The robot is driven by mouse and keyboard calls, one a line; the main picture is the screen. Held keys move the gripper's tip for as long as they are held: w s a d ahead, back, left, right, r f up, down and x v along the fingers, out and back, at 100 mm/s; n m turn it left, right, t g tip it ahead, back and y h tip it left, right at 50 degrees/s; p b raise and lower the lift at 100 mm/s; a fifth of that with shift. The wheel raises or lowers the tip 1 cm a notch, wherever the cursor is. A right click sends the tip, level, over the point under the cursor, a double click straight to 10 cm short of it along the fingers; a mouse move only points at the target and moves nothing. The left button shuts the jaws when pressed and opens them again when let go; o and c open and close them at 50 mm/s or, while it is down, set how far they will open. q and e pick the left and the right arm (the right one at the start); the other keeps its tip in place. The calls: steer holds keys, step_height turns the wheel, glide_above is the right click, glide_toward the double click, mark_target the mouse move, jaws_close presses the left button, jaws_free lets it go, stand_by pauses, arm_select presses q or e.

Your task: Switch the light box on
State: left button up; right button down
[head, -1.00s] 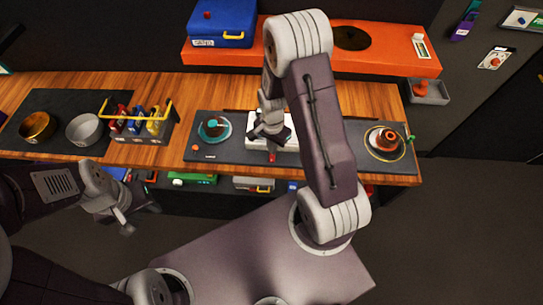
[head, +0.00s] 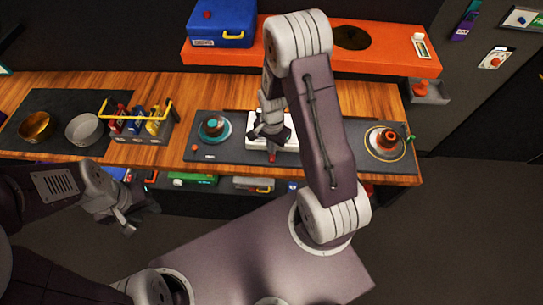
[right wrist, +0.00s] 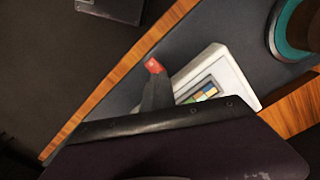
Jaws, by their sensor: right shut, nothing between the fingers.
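A white box with a small panel of coloured squares, which fits the light box, sits on the dark mat; it shows in the right wrist view (right wrist: 222,78) and, partly covered by my arm, in the head view (head: 287,143). A small red part (right wrist: 153,65) is right at the tip of my right fingers, in front of the box; it also shows in the head view (head: 271,156). Contact cannot be told. My right gripper (right wrist: 157,80) is shut and empty, pointing down over the mat (head: 230,152). My left gripper (head: 140,216) is open and empty, off the counter's front.
A round teal-rimmed piece (head: 228,133) is left of the box, and a ringed round piece (head: 370,144) is to its right. A yellow-handled caddy (head: 158,130) and bowls (head: 84,131) stand further left. An orange shelf (head: 385,64) runs behind.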

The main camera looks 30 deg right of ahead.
steer(key=shift+f+b, duration=0.6)
steer(key=shift+f, duration=0.3)
step_height(320, 180, up, 7)
steer(key=p, duration=0.6)
steer(key=shift+r, duration=0.15)
steer(key=shift+f, duration=0.2)
stand_by(0.3)
